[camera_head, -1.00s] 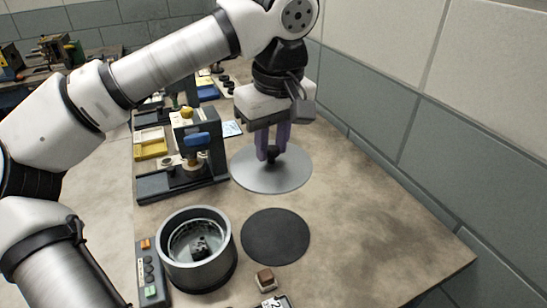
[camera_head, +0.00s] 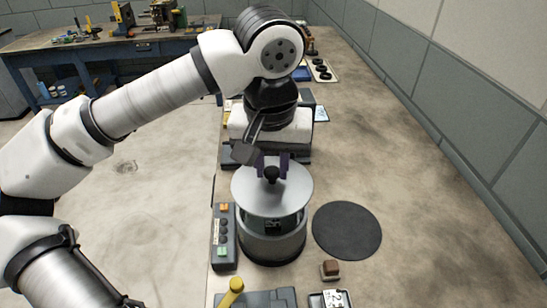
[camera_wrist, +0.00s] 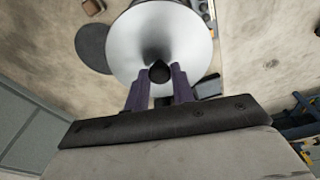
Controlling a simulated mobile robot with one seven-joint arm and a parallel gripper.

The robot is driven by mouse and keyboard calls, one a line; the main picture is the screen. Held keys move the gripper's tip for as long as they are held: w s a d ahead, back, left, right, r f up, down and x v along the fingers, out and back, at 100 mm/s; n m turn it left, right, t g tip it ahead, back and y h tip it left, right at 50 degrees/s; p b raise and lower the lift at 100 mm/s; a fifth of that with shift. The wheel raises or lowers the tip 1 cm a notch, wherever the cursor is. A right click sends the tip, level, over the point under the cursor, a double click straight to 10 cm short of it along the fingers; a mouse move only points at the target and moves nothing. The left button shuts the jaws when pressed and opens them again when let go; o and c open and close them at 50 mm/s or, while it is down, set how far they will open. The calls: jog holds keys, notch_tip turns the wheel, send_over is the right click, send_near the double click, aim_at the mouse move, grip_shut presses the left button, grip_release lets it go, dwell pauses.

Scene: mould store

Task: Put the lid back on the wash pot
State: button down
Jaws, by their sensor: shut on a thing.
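The lid (camera_head: 268,202) is a pale metal disc with a black knob. It is above the pot and covers most of its mouth, with a gap showing between lid and rim at the front. My gripper (camera_head: 272,172) is shut on the lid's knob from the far side. In the wrist view the lid (camera_wrist: 160,40) hides the pot, and my purple fingers (camera_wrist: 159,82) are on either side of the knob.
A round black mat (camera_head: 346,230) lies right of the pot. A control box (camera_head: 223,237) with coloured buttons stands close on its left. A small brown block (camera_head: 330,269) and a numbered tag (camera_head: 333,299) are in front. The bench at right is clear.

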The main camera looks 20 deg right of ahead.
jog(key=shift+f+b, duration=1.9)
jog(key=shift+f, duration=0.85)
jog(key=shift+f+b, duration=0.2)
jog(key=shift+b, duration=0.6)
dwell(0.6)
jog(key=c, duration=0.6)
grip_release()
jog(key=shift+r, duration=0.1)
jog(key=shift+r+p, duration=2.3)
jog(key=shift+r, duration=1.2)
